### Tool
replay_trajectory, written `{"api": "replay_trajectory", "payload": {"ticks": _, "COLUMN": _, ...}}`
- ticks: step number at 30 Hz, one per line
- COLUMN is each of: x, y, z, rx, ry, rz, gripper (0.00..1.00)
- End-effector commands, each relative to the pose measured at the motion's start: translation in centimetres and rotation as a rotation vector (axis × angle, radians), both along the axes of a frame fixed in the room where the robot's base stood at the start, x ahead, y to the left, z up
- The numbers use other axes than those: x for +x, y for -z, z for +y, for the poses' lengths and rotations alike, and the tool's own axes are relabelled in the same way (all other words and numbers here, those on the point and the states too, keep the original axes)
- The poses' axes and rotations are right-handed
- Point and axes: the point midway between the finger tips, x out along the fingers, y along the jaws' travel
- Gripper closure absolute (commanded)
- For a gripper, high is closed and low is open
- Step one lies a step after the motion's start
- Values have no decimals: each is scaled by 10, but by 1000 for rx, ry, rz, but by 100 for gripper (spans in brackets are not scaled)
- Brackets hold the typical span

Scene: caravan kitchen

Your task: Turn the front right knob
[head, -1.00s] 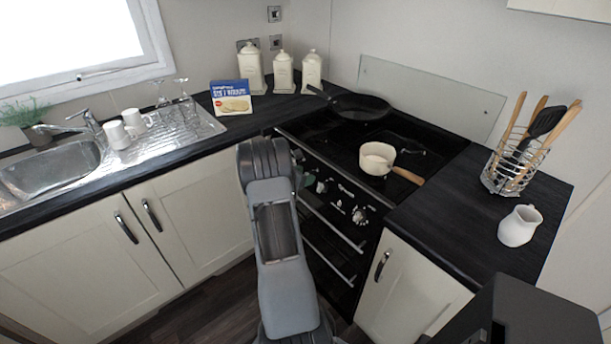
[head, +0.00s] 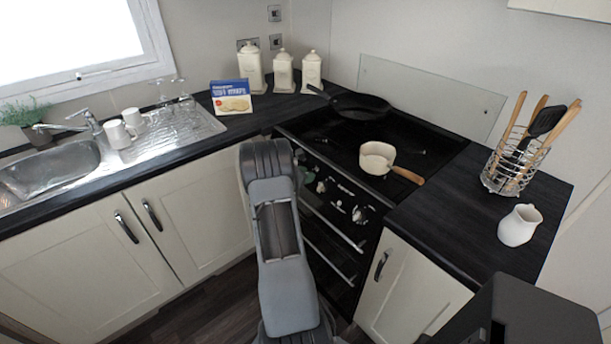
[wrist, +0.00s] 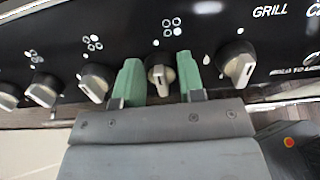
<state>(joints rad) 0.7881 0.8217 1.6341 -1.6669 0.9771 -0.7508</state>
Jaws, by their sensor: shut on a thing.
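In the wrist view a row of silver-grey knobs with pointer ridges runs along the black cooker panel (wrist: 60,45). My gripper (wrist: 160,80) has its two green fingers on either side of one knob (wrist: 161,74) and is shut on it. That knob's ridge stands nearly upright, and a four-ring burner symbol is above it, too small to read surely. Another knob (wrist: 237,64) is just to its right, below and left of the word GRILL. A knob (wrist: 97,83) is to its left. In the head view my arm hides most of the gripper and the held knob.
A cream pan (head: 377,158) with a wooden handle and a black frying pan (head: 358,105) stand on the hob. Oven door handles (head: 335,225) lie below the knobs. A utensil rack (head: 515,165) and a white jug (head: 519,226) stand on the right worktop.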

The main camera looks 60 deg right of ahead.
Motion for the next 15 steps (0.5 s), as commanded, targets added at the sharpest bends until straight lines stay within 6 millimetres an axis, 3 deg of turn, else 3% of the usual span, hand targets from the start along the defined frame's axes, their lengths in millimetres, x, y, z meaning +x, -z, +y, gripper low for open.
{"api": "replay_trajectory", "payload": {"ticks": 8, "x": 0, "y": -1, "z": 0, "rx": 18, "ry": -25, "rz": 53, "gripper": 88}}
{"api": "replay_trajectory", "payload": {"ticks": 15, "x": 2, "y": -1, "z": 0, "rx": 70, "ry": -99, "rz": 205, "gripper": 88}}
